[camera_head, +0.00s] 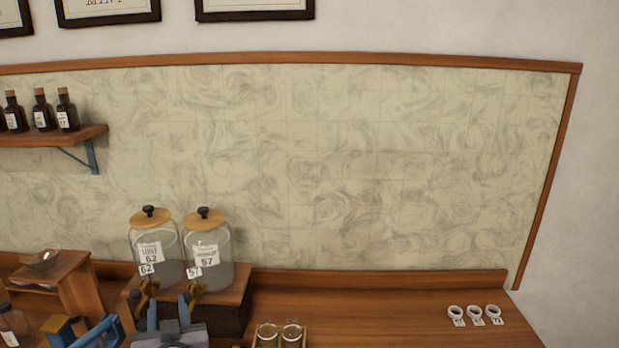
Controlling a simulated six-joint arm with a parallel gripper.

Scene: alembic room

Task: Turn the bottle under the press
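My gripper (168,308) is at the bottom edge, seen from behind. Its two blue-grey fingers point up and stand apart, with nothing visible between them. It is in front of the two glass jars. A blue bar-like frame (98,332) and a yellow block (62,328) show to its left, cut off by the bottom edge; I cannot tell whether they belong to the press. A bottle (12,325) is partly visible at the lower left edge. No bottle can be seen under a press here.
Two lidded jars (154,250) (208,252) with brass taps stand on a wooden riser. Several white ring tags (476,314) lie at right. Dark bottles (42,110) stand on a wall shelf (60,135). The counter's (380,310) middle right is clear.

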